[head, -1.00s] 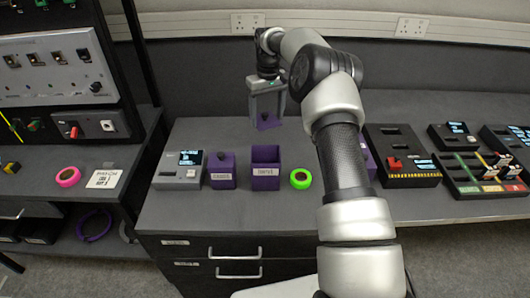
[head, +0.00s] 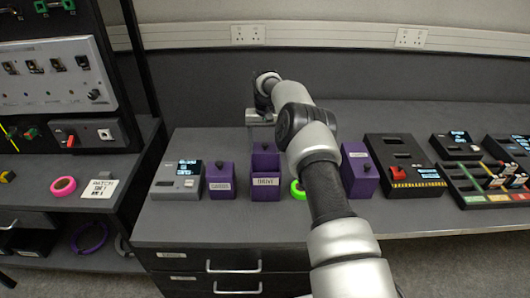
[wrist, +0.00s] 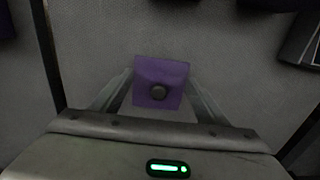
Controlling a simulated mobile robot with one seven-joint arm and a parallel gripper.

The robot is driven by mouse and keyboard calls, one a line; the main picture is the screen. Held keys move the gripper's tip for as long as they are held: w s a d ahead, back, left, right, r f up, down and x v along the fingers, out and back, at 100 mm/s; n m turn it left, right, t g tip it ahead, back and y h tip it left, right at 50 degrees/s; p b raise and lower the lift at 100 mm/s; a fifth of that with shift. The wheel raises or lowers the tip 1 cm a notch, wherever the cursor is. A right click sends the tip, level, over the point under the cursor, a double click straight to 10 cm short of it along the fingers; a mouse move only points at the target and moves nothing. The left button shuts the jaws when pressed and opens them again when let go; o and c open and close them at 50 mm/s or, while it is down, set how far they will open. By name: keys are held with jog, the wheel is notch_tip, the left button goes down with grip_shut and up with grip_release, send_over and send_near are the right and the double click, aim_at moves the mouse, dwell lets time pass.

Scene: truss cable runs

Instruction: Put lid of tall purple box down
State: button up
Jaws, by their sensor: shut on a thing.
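The purple lid (wrist: 174,72) with a dark round knob sits between the fingers of my gripper (wrist: 158,95) in the wrist view. My gripper is shut on it. I cannot tell whether the lid touches the counter.
A grey device (head: 177,180) is at the left. A green tape roll (head: 296,189) is partly behind my arm. The counter (head: 215,225) is clear in front.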

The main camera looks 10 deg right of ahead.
aim_at(265, 152)
jog(key=shift+f, duration=1.35)
jog(key=shift+f, duration=0.2)
jog(key=o, duration=1)
jog(key=shift+o, duration=0.2)
